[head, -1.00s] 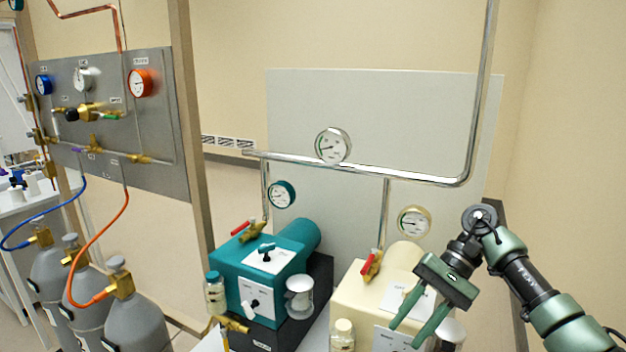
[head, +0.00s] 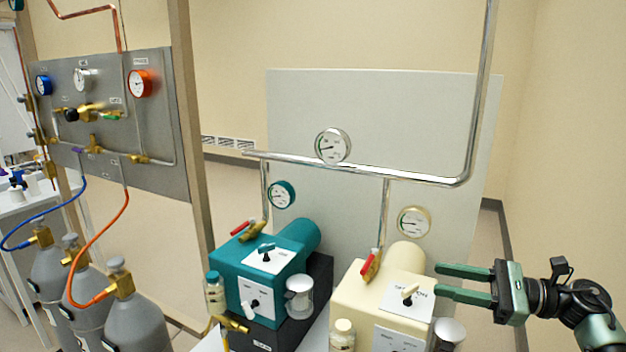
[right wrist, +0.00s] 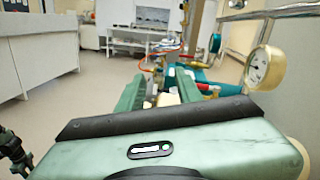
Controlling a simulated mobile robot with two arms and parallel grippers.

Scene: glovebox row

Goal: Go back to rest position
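My right gripper (head: 464,283) is in the head view at the lower right, its two green fingers pointing left and spread apart with nothing between them. It is beside the cream pump (head: 352,290), over the right side of it in the picture. In the right wrist view the gripper's two fingers (right wrist: 160,92) stand apart, with the pumps' parts beyond. I cannot tell the exact gap between the fingers and the cream pump.
A teal pump (head: 232,268) stands left of the cream one. Gas cylinders (head: 136,318) with hoses stand at the lower left. A metal pipe (head: 405,175) with a gauge (head: 332,146) runs behind the pumps. The wall at right (head: 560,150) is bare.

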